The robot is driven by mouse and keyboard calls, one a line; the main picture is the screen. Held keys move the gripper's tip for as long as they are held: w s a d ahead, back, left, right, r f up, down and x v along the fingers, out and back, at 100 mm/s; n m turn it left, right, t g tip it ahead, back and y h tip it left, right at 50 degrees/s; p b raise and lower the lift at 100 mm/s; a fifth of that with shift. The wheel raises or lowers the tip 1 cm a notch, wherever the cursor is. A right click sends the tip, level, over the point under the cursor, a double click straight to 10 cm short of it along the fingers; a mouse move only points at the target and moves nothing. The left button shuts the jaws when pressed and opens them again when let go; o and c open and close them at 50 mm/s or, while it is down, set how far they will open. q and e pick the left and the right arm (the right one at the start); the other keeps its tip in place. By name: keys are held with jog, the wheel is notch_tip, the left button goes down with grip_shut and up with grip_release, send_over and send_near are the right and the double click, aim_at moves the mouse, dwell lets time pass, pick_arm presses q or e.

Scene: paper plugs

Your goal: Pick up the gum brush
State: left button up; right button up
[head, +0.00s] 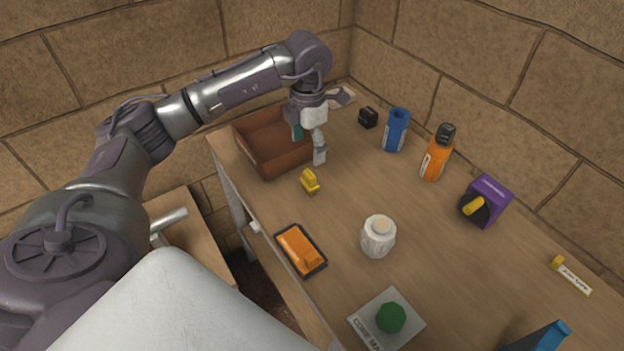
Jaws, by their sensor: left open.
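I cannot tell for certain which object is the gum brush. A small teal object (297,132) shows at the brown tray (284,167), partly hidden by my left gripper; its shape is unclear. My left gripper (330,123) is over the tray's right side, pointing down with its fingers spread apart. One finger hangs near the tray's right corner, the other reaches out toward the back right. I see nothing held between them. My right gripper is not in view.
Nearby on the table (340,205) are a yellow piece (310,181), an orange block on a dark base (300,250), a white jar (378,236), a blue container (395,131), an orange bottle (434,158) and a purple box (491,199). A green dome (391,317) sits on a grey plate.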

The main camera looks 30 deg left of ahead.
aim_at(311, 173)
pick_arm(q)
notch_tip(311, 173, down, 7)
jog(key=shift+d+f+p, duration=0.1)
jog(key=shift+p, duration=0.3)
jog(key=shift+f, duration=0.5)
jog(key=f, duration=0.1)
jog(key=f+p, duration=0.1)
jog(key=f, duration=0.2)
jog(key=shift+w+d+f, duration=0.1)
jog(key=shift+w+f, duration=0.1)
jog(key=shift+w, duration=0.15)
jog(key=c, duration=1.3)
jog(key=shift+r, duration=0.15)
